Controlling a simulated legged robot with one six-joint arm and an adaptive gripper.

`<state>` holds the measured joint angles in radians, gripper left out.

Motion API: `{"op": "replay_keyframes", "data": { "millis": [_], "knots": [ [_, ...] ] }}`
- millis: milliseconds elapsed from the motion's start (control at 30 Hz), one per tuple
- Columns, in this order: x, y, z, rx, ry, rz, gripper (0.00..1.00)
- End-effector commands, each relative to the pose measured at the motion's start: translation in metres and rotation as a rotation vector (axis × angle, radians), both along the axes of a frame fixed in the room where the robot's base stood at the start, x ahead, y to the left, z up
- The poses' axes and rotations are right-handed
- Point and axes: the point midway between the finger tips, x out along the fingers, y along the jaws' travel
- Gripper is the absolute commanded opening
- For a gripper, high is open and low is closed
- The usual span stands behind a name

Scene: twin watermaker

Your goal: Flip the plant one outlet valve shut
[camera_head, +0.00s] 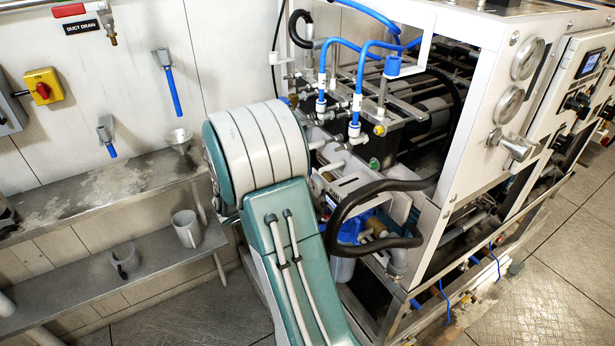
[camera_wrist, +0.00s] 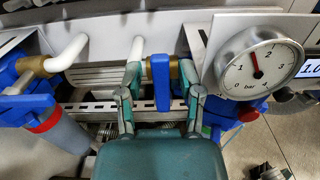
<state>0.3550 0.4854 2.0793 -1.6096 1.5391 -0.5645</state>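In the wrist view a blue valve handle (camera_wrist: 161,82) stands upright in the picture, on a brass fitting (camera_wrist: 177,72) joined to a white pipe. I take it for the outlet valve, but no label on it is readable. My gripper (camera_wrist: 160,72) has its two fingers spread apart, one on each side of the handle. A gap shows between the handle and each finger, and nothing is gripped. In the head view my green and white arm blocks part of the machine, and neither the gripper nor this handle can be made out there.
A round bar gauge (camera_wrist: 258,62) sits close to the right finger. A blue housing with a red ring (camera_wrist: 45,122) and a white pipe (camera_wrist: 68,52) are at left. In the head view, a black hose (camera_head: 350,200) loops beside my arm, and steel shelves (camera_head: 100,285) line the wall.

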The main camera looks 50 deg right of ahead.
Motion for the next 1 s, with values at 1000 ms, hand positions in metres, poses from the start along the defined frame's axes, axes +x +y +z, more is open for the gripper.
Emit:
{"op": "replay_keyframes", "data": {
  "millis": [1000],
  "knots": [
    [0.020,-0.007,-0.003,0.157,0.515,0.000,0.54]
  ]
}}
